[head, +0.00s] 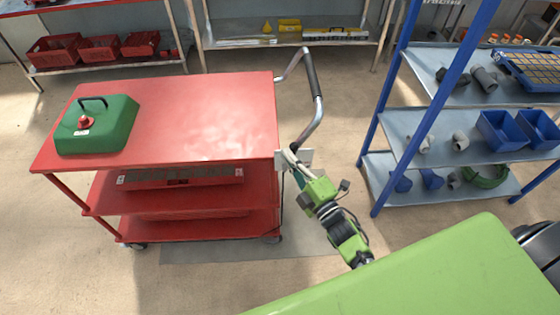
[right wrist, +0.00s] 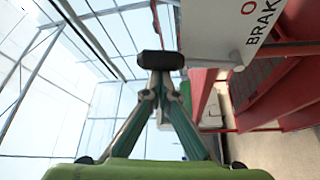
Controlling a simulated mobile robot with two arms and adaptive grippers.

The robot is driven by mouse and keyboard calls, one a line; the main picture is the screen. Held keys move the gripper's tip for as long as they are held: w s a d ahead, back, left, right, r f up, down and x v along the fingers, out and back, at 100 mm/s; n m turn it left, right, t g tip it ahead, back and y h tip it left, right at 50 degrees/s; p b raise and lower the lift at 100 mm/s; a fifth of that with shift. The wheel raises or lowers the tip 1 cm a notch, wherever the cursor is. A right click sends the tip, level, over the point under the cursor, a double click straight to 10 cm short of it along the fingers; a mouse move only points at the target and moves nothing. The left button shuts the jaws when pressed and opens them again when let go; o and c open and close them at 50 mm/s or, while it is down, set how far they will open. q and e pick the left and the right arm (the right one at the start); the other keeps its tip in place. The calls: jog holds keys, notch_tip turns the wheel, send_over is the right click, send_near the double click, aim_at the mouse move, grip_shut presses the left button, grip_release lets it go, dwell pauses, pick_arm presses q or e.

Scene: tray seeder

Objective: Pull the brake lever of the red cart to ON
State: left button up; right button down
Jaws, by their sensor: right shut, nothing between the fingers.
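The red cart (head: 210,110) stands at the left in the head view. A white plate (head: 307,157) is at its right end, below the push handle; in the right wrist view this plate (right wrist: 215,25) shows part of the word BRAKE and a red letter O. My right gripper (head: 291,157) is at that end of the cart, next to the plate. In the right wrist view its fingers (right wrist: 158,85) are together, with a dark block (right wrist: 160,60) at their tips. This may be the brake lever's end; I cannot tell. The lever's position is not clear. My left gripper is out of view.
A green case (head: 100,125) sits on the cart top. The bent push handle (head: 313,80) rises beside my right gripper. A blue-framed shelf (head: 400,125) with pipe fittings and blue bins stands to the right. Clear floor lies between cart and shelf.

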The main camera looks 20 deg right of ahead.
pick_arm(q)
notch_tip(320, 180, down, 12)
jog(key=b, duration=1.1)
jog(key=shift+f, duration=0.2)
pick_arm(e)
jog(key=shift+s+d+f+m+t+h, duration=0.35)
jog(key=shift+d+f+m+t+h, duration=0.3)
jog(key=shift+d+f+m, duration=0.85)
jog(key=shift+s+d+f+m+t+h, duration=0.55)
jog(key=shift+d+m, duration=0.55)
jog(key=shift+m, duration=1.05)
jog(key=shift+s+d+f+m+t+h, duration=0.2)
jog(key=shift+d+f+m+t+h, duration=0.55)
jog(key=shift+d+m, duration=0.85)
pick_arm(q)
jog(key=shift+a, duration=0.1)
pick_arm(e)
jog(key=shift+a+f+m, duration=0.1)
jog(key=shift+a+m, duration=0.15)
jog(key=shift+s+f, duration=0.1)
